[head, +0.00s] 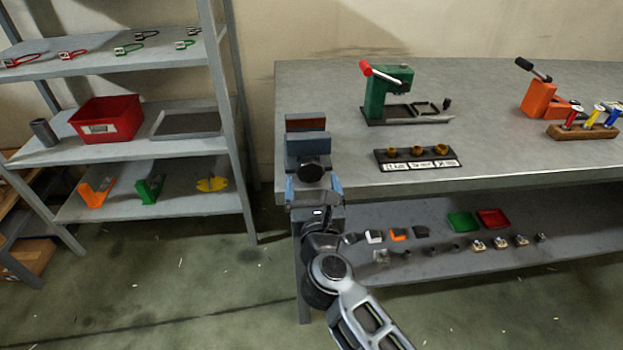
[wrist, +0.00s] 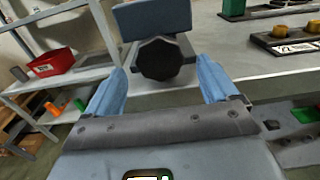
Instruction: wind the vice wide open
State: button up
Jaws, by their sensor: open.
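The vice (head: 307,146) stands at the left front corner of the grey workbench (head: 510,187), a blue-grey body with a reddish-brown block at its far end. Its dark lobed knob (head: 310,174) faces me; in the wrist view the knob (wrist: 160,59) sits beyond and between my blue fingertips, below the blue vice body (wrist: 152,16). My gripper (head: 314,188) is open, with one finger to each side of the knob's line. Neither finger visibly touches the knob. How far apart the vice jaws are is hard to tell.
A green press (head: 388,92), a rack with brass pieces (head: 417,159) and an orange tool (head: 539,99) stand on the bench. A lower shelf (head: 470,260) holds small parts. A shelf unit with a red bin (head: 107,119) stands left; open floor lies between.

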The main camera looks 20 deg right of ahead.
aim_at(310, 172)
jog(key=shift+x, duration=1.1)
jog(key=c, duration=1)
jog(key=shift+r+n+p, duration=0.2)
jog(key=shift+n+p, duration=0.6)
jog(key=shift+p, duration=0.2)
jog(key=shift+f+n+p, duration=0.2)
jog(key=shift+n+p, duration=0.2)
jog(key=shift+n, duration=0.4)
